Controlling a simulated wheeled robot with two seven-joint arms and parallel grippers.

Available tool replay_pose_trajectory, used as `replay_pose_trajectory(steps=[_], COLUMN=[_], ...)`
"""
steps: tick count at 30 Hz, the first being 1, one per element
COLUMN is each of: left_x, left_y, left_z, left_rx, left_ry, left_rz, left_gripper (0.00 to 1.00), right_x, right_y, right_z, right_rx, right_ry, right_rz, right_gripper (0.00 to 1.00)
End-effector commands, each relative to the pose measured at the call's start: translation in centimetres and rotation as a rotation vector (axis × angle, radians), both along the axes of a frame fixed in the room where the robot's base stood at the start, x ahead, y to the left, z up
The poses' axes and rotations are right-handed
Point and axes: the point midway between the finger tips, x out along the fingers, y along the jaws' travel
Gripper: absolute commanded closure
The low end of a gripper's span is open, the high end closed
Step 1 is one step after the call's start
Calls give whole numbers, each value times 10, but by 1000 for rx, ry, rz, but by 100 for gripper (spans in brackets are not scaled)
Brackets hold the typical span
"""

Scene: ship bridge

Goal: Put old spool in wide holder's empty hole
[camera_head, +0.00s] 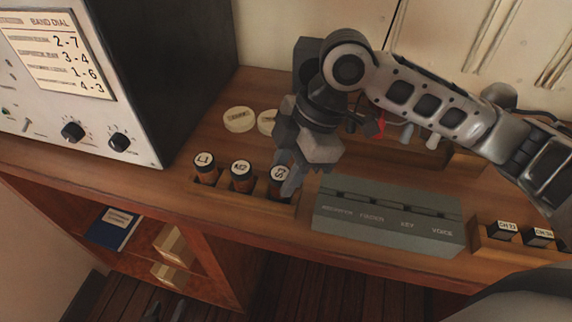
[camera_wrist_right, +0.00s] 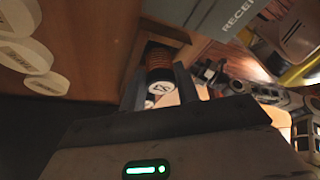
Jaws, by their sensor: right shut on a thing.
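A wooden holder (camera_head: 232,192) at the desk's front edge, left of centre, carries three dark spools with copper-brown bands and white caps. The left spool (camera_head: 204,166) is marked L1, and the middle spool (camera_head: 242,175) stands beside it. My right gripper (camera_head: 287,180) points down and is shut on the right spool (camera_head: 279,175), whose cap mark begins with S. In the right wrist view this spool (camera_wrist_right: 161,75) is between the fingers, its lower end at the square hole; how deep it sits is unclear. My left gripper is not clearly seen.
A grey box (camera_head: 385,220) with labelled slots stands close right of the holder. Further right is a wooden rack (camera_head: 495,235) with CH-marked pieces. A radio cabinet (camera_head: 85,75) rises at left. Pale discs (camera_head: 239,119) lie behind the spools.

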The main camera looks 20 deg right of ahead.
Motion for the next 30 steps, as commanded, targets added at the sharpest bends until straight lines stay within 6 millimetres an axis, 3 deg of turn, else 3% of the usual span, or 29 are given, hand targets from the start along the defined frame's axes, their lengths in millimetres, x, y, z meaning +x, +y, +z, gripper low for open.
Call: replay_pose_trajectory(steps=[30], left_x=[-1], left_y=[1], left_z=[6], left_rx=[1], left_ry=[0], left_rz=[3], left_gripper=[64], right_x=[0], right_y=[0], right_z=[-4], right_rx=[-1], right_ry=[0], right_rz=[0], right_gripper=[91])
